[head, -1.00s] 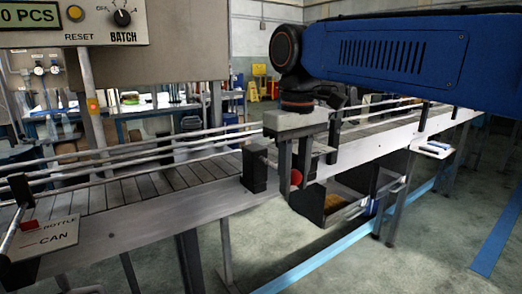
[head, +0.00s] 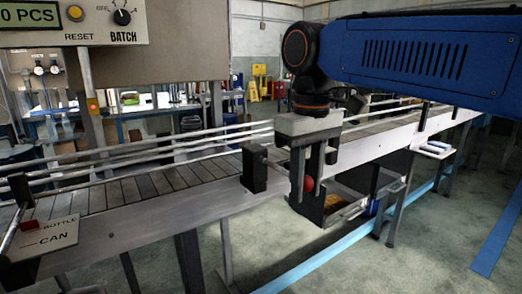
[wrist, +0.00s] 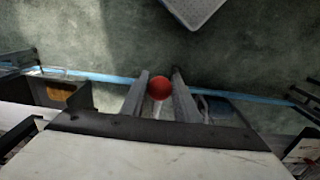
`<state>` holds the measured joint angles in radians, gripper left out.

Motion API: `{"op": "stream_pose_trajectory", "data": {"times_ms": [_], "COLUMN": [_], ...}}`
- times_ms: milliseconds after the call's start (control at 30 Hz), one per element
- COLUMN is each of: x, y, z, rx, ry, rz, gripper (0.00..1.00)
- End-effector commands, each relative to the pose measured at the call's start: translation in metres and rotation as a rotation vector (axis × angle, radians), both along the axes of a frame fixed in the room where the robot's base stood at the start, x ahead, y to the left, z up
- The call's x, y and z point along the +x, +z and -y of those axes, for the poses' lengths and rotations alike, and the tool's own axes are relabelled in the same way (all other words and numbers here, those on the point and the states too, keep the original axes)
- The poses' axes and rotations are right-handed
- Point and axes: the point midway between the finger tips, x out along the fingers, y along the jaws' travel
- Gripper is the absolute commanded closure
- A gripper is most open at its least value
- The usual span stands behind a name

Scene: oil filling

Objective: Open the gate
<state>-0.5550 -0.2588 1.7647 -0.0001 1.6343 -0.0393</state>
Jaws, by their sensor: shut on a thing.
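The gate's handle seems to be the thin rod (head: 270,163) with a red ball knob (head: 308,184), coming from a black block on the conveyor's near side rail. My gripper (head: 306,192) points down in front of that rail, its two fingers on either side of the knob. In the wrist view the red knob (wrist: 160,88) sits between the fingertips (wrist: 160,84), so the gripper is shut on it. The gate itself cannot be made out; the gripper hides part of the rod.
The slatted conveyor (head: 140,187) with guide rails runs across the view. An open dark bin (head: 335,203) stands below the rail behind the gripper. A control panel (head: 75,22) hangs upper left.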

Motion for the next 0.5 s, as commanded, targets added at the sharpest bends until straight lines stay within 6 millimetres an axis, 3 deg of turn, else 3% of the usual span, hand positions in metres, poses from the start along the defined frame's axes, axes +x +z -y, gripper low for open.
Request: {"op": "stream_pose_trajectory", "data": {"times_ms": [33, 67, 133, 500], "x": [-0.0010, -0.0011, -0.0011, -0.0003], "y": [0.0000, 0.0000, 0.0000, 0.0033], "z": [0.0007, 0.0007, 0.0007, 0.0002], "rx": [-0.002, -0.002, -0.002, -0.001], "ry": [0.000, 0.000, 0.000, 0.000], "rz": [-0.002, -0.002, -0.002, -0.002], "gripper": [0.90, 0.70, 0.53, 0.53]}}
